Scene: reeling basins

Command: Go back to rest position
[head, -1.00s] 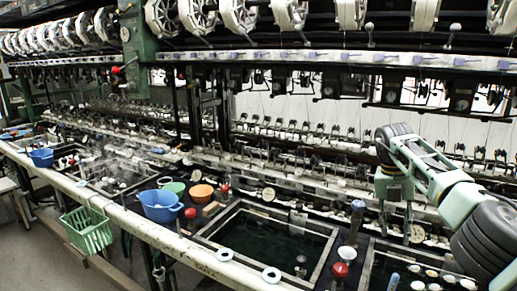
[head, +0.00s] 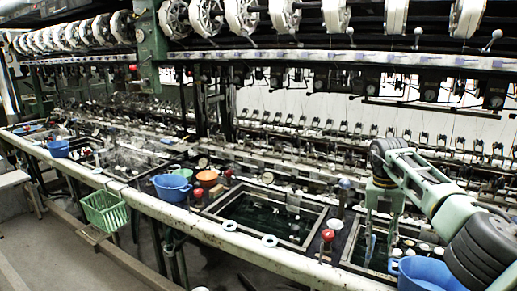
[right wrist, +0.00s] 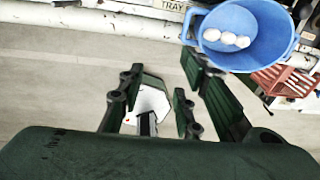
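In the right wrist view the gripper (right wrist: 160,80) also shows spread, dark green fingers over a pale floor. My left gripper is in neither view.
A blue tub (head: 428,275) stands at the lower right, near my right arm; the right wrist view shows a blue tub (right wrist: 222,62) holding white cocoons. Another blue bowl (head: 170,190), an orange bowl (head: 206,178) and a green basket (head: 104,211) are left. Floor at lower left is clear.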

